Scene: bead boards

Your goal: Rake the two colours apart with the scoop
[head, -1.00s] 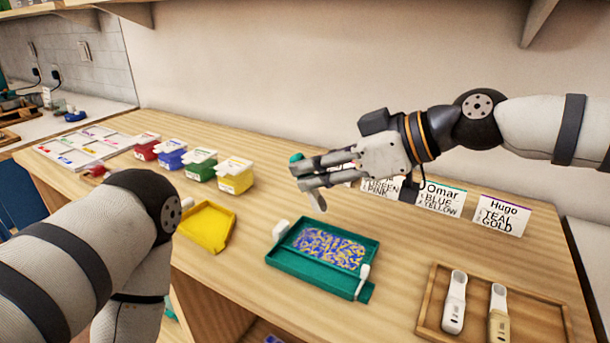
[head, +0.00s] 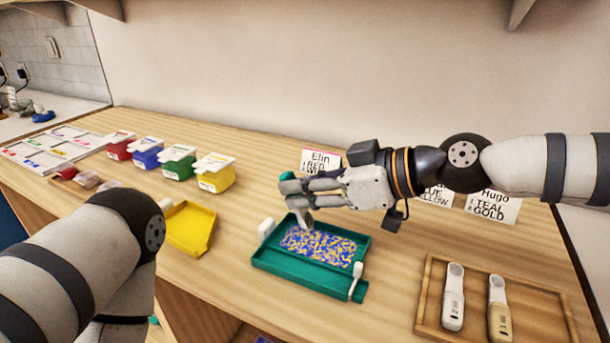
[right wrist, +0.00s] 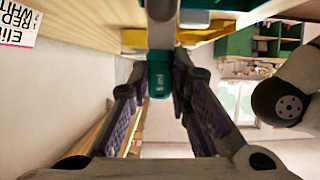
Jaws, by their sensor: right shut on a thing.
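A teal bead tray (head: 300,276) stands on the bench with mixed blue and yellow beads (head: 325,247) spread over its floor. My right gripper (head: 297,190) is above the tray's back left part, shut on the scoop (right wrist: 160,80). The scoop's teal handle, marked "5 ml", shows between the fingers in the right wrist view. In the head view the scoop's pale lower end (head: 304,220) points down at the beads' back edge; I cannot tell whether it touches them. My left gripper is out of view.
A yellow tray (head: 204,229) is left of the bead tray. Several lidded colour boxes, with the yellow one (head: 217,180) nearest, stand behind it. A wooden tray (head: 424,290) with two scoops is at right. Name cards (head: 321,160) stand behind my right arm.

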